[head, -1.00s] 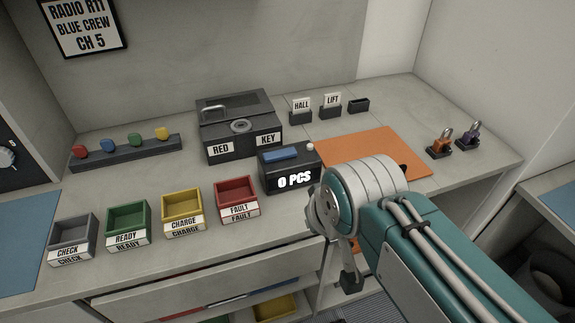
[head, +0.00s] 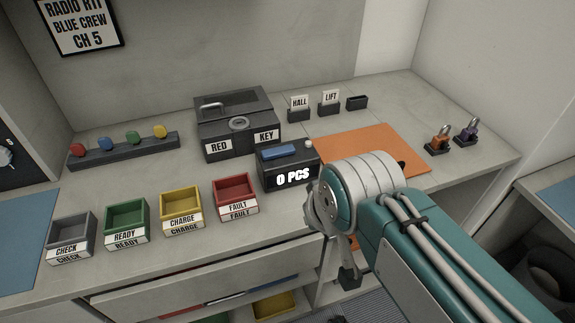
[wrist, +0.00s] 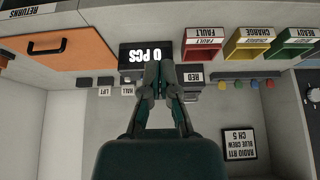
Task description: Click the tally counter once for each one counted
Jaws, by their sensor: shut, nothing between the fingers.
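The tally counter (head: 268,179) is a black box on the desk with a blue bar (head: 281,152) on top and a small pale button (head: 309,144) at its top right corner. Its display reads "0 PCS". The wrist view shows the counter upside down (wrist: 128,58). My gripper (wrist: 157,66) is shut and empty there, its fingertips overlapping the right part of the counter in the picture. I cannot tell whether they touch it.
Small grey, green, yellow and red bins (head: 237,197) line the desk's front left. A black key box (head: 238,130) stands behind the counter. A rack (head: 124,150) holds coloured knobs.

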